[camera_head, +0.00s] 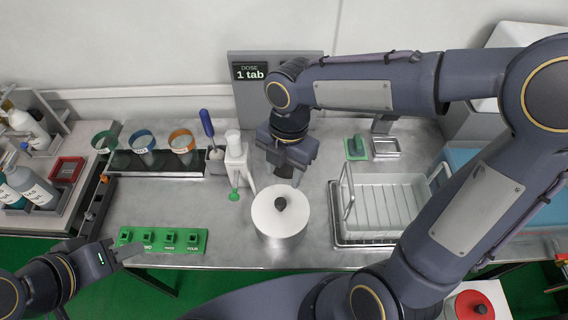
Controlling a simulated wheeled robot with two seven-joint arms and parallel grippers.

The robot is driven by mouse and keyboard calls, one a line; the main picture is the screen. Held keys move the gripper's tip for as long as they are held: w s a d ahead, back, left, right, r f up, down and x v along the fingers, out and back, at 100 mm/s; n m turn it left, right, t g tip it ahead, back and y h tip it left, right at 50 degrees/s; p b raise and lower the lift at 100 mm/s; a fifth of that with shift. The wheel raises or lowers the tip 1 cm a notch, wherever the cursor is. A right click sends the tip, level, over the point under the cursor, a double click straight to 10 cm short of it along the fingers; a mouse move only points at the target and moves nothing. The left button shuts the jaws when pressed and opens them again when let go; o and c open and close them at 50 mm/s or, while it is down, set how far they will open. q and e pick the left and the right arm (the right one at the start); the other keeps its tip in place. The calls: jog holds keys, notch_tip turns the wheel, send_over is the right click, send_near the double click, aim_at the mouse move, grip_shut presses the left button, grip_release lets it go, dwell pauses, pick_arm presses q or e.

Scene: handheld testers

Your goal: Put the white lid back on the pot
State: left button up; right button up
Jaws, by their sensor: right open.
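The white lid (268,222) with a black knob (280,204) lies flat on top of the pot (285,243), in the middle of the bench's front part. The pot is mostly hidden under the lid; only its front side shows. My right gripper (284,181) is open, just behind the lid and pointing down, and appears apart from the knob. My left gripper (132,252) is low at the left, by the bench's front edge, well away from the pot; its jaw opening is not clear.
A wire-handled clear basket (385,205) stands to the right. A green labelled strip (163,239) lies front left. A red round lid (474,305) is at bottom right. Bench between strip and pot is clear.

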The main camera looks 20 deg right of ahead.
jog(key=shift+d+r, duration=0.1)
jog(key=shift+r, duration=0.4)
jog(key=s+d+r+m+t+y, duration=0.1)
jog(key=s+d+m+t, duration=0.2)
jog(key=m, duration=1.1)
jog(key=s+d+r+m+t+y, duration=0.1)
jog(key=s+d+m+t, duration=0.2)
jog(key=m, duration=1)
jog(key=s+d, duration=0.3)
jog(key=s, duration=0.2)
jog(key=shift+s+d+r+m+y, duration=0.15)
jog(key=shift+d+r+m+y, duration=0.15)
jog(key=shift+r+m+y, duration=0.1)
